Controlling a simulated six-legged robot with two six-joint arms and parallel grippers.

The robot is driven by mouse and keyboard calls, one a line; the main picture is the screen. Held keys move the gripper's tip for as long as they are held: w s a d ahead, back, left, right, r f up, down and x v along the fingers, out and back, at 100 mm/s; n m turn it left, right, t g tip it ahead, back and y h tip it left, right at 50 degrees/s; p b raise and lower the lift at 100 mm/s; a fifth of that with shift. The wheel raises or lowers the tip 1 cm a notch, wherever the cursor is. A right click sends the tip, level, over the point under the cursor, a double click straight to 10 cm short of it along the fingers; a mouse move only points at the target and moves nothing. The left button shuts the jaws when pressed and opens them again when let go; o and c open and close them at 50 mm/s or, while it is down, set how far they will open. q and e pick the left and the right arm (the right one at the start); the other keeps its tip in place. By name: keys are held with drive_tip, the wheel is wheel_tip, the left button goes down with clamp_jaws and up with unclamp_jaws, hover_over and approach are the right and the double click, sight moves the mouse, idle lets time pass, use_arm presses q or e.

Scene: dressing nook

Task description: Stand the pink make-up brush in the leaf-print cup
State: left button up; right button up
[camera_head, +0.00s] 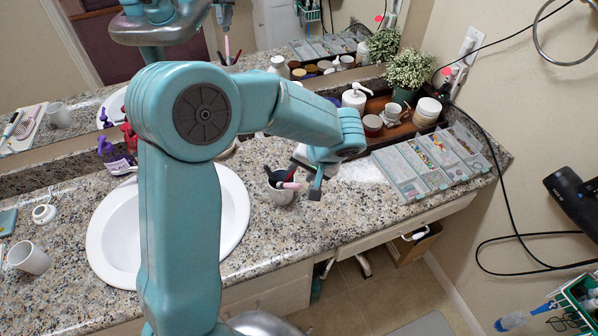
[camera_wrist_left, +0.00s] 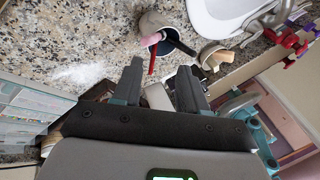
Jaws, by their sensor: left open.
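A pale cup (camera_head: 279,196) stands on the granite counter right of the sink; I cannot make out a leaf print. It also shows in the left wrist view (camera_wrist_left: 152,20). The pink brush (camera_head: 291,185) leans at its rim with its pink end outward, and it shows in the left wrist view (camera_wrist_left: 150,40) with a red part beside it. A dark item (camera_wrist_left: 180,43) also sticks out of the cup. My left gripper (camera_head: 315,184) is open just right of the cup, its fingers (camera_wrist_left: 160,88) apart and empty. My right gripper is out of view.
The sink (camera_head: 235,212) lies left of the cup. A divided clear organizer (camera_head: 400,172) with beads and a tray of jars with a plant (camera_head: 411,70) stand to the right and back. Another white cup (camera_head: 28,258) sits far left. The counter in front of the cup is clear.

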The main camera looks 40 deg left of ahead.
use_arm(q)
drive_tip(key=v, duration=0.9)
drive_tip(key=s+d+f+m+h, duration=0.1)
drive_tip(key=s+d+f+h, duration=0.1)
drive_tip(key=d+f, duration=0.35)
drive_tip(key=s+d+f+m+g+h, duration=0.1)
drive_tip(key=d+f+h, duration=0.1)
drive_tip(key=f, duration=0.6)
drive_tip(key=s+d+f+m+h, duration=0.2)
drive_tip(key=d+f, duration=0.1)
drive_tip(key=f, duration=0.3)
drive_tip(key=s+d+f+n+t+h, duration=0.1)
drive_tip(key=s+d+f+h, duration=0.2)
drive_tip(key=s+d+f, duration=0.3)
drive_tip(key=s+f, duration=0.4)
drive_tip(key=f, duration=0.3)
drive_tip(key=shift+s+f+n+h, duration=0.2)
drive_tip(key=shift+s+n+h, duration=0.1)
drive_tip(key=shift+n, duration=0.1)
drive_tip(key=shift+o, duration=1)
